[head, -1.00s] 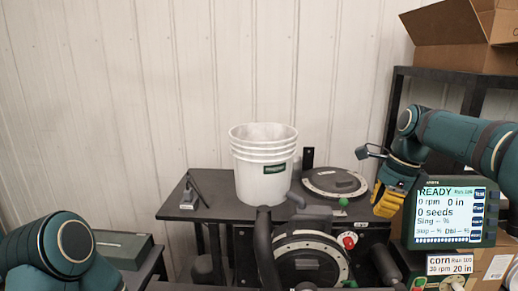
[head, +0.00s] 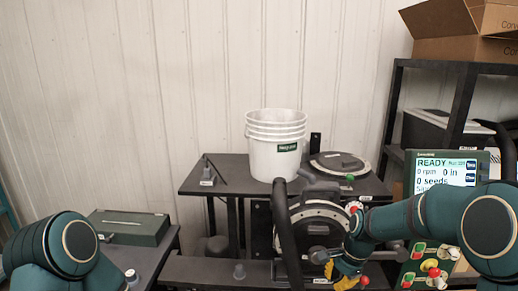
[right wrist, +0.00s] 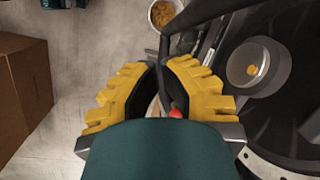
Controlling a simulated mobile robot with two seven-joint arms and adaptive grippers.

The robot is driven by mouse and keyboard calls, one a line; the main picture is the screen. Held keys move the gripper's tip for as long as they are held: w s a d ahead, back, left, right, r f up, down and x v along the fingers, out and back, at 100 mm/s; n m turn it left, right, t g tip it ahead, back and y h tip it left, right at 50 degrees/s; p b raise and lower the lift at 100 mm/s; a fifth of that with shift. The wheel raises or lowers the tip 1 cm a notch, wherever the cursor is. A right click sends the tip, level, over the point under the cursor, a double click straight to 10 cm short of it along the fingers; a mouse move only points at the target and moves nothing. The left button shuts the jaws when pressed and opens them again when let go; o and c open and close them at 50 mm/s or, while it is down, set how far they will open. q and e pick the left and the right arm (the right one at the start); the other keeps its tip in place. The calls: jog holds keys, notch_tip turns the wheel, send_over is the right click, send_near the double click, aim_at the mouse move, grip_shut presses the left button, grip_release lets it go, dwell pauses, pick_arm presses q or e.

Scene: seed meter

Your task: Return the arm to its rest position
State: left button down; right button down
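My right arm reaches in from the right in the head view, and its yellow-fingered gripper (head: 340,275) is low, in front of the seed meter (head: 318,222). In the right wrist view the two yellow fingers of this gripper (right wrist: 160,70) stand apart with a gap between them. A red knob (right wrist: 175,113) shows in that gap, and I see nothing held. My left arm shows only as a rounded teal link at the lower left of the head view. Its gripper is out of view.
White stacked buckets (head: 262,155) and a round dark lid (head: 338,162) stand on the black table (head: 225,185). The monitor (head: 445,170) reads READY and is partly covered by my right arm. A green case (head: 128,228) sits left. A cardboard box (right wrist: 22,95) shows in the wrist view.

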jog(key=s+a+f+n+b, duration=0.1)
jog(key=s+a+f+n, duration=0.25)
jog(key=f, duration=0.55)
jog(key=s+a+f+n+b, duration=0.1)
jog(key=s+a+f+n, duration=0.1)
jog(key=s+f, duration=0.45)
jog(key=s+a+f+n+t+y+b, duration=0.1)
jog(key=s+a+f+n, duration=0.4)
jog(key=s+f, duration=0.5)
jog(key=shift+s+f+n+b, duration=0.15)
jog(key=shift+s+n+b, duration=0.25)
jog(key=shift+b, duration=0.45)
